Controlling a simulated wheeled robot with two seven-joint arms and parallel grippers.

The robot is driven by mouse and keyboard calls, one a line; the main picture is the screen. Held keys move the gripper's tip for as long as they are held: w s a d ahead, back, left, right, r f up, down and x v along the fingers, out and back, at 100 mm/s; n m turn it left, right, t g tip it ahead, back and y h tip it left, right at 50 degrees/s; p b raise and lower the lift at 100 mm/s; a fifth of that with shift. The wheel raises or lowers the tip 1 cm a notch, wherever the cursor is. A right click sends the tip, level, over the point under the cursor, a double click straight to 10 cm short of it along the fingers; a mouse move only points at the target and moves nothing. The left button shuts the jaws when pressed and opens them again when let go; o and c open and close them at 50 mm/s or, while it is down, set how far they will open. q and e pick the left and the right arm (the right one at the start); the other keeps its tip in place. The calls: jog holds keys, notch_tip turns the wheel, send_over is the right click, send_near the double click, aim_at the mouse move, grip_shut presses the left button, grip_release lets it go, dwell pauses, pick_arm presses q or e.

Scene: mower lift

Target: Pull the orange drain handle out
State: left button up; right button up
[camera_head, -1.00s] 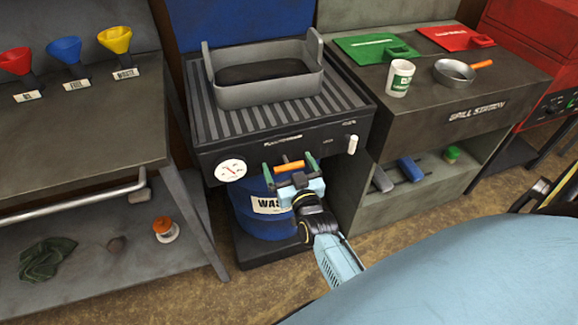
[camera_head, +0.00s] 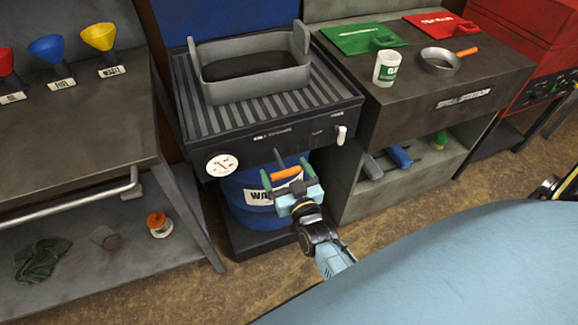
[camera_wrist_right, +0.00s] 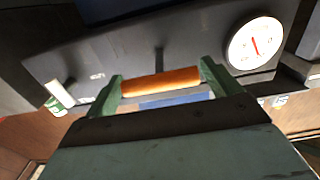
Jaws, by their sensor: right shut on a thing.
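The orange drain handle (camera_head: 286,174) stands out from the front of the dark station with the ribbed top. A dark rod (camera_head: 279,158) shows between the panel and the handle. My right gripper (camera_head: 286,175) is shut on the handle, with one green finger at each end of it. In the right wrist view the handle (camera_wrist_right: 160,82) lies crosswise between the green fingers, and the rod shows behind it. My left gripper is not in view.
A blue waste drum (camera_head: 243,200) stands under the station, just behind my right gripper. A round gauge (camera_head: 222,165) and a white lever (camera_head: 341,135) are on the panel. A grey pan (camera_head: 255,80) sits on top.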

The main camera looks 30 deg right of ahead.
jog(key=shift+s+f, duration=0.1)
jog(key=shift+s, duration=0.05)
jog(key=o, duration=1)
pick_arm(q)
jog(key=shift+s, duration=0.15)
pick_arm(e)
jog(key=shift+o, duration=0.6)
jog(key=shift+s, duration=0.1)
jog(key=s, duration=0.1)
jog(key=s+p, duration=0.1)
jog(key=s, duration=0.1)
jog(key=s+p, duration=0.1)
jog(key=shift+s+a+r, duration=0.2)
jog(key=shift+s+a, duration=0.2)
jog(key=p, duration=0.3)
send_near(287, 175)
jog(key=s, duration=0.3)
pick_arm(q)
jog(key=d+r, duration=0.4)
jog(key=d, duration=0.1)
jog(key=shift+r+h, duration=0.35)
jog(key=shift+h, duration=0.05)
pick_arm(e)
jog(key=shift+a+f, duration=0.15)
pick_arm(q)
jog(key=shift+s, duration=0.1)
